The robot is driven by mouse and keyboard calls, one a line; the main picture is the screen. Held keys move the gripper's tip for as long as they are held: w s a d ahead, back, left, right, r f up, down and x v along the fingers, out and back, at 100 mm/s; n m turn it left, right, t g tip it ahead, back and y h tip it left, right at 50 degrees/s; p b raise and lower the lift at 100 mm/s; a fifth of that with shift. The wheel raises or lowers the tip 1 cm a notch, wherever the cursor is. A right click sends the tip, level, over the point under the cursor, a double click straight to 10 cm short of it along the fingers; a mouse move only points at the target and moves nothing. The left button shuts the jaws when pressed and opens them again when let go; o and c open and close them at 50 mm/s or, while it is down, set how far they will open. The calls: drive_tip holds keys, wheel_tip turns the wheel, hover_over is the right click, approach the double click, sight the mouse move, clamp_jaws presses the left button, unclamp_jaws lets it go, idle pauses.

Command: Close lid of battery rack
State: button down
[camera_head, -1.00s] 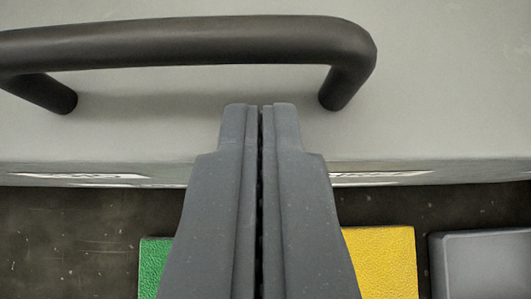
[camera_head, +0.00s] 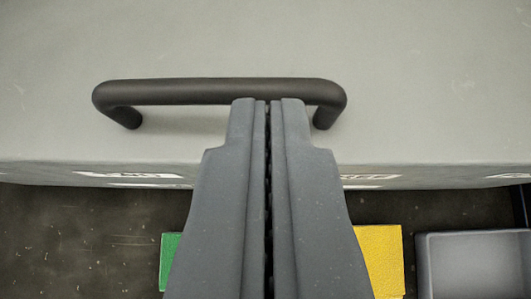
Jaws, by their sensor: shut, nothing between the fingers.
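The grey lid (camera_head: 430,90) of the battery rack fills the upper half of the view. A dark bar handle (camera_head: 200,92) stands on it, with both of its posts in view. My gripper (camera_head: 268,100) is shut and empty. Its tips overlap the handle's right half in the picture, and I cannot tell whether they touch it. The rack's front edge (camera_head: 230,178) runs across the view with white labels, partly hidden behind my fingers.
Below the edge lies a dark scuffed floor (camera_head: 80,240). A green block (camera_head: 170,255) and a yellow block (camera_head: 383,258) show on either side of my fingers. A grey open tray (camera_head: 475,265) is at the lower right.

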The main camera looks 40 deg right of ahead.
drive_tip(key=s+a+r+n+t+y+b, duration=0.1)
drive_tip(key=s+a+r+n+t+y, duration=0.15)
drive_tip(key=a+r, duration=0.75)
drive_tip(key=s+a+r+n+t+y+b, duration=0.1)
drive_tip(key=s+a+r+n, duration=0.15)
drive_tip(key=a+r, duration=0.75)
drive_tip(key=s+a+r+n+t+y+b, duration=0.15)
drive_tip(key=s+a+r, duration=0.25)
drive_tip(key=r, duration=1.1)
drive_tip(key=s+a+r+n+t+y, duration=0.1)
drive_tip(key=s+a+r+t, duration=0.1)
drive_tip(key=s+r, duration=0.5)
wheel_tip(320, 180, up, 3)
drive_tip(key=shift+s+a+r+y, duration=0.15)
drive_tip(key=shift+a+y, duration=0.1)
drive_tip(key=shift+y, duration=0.05)
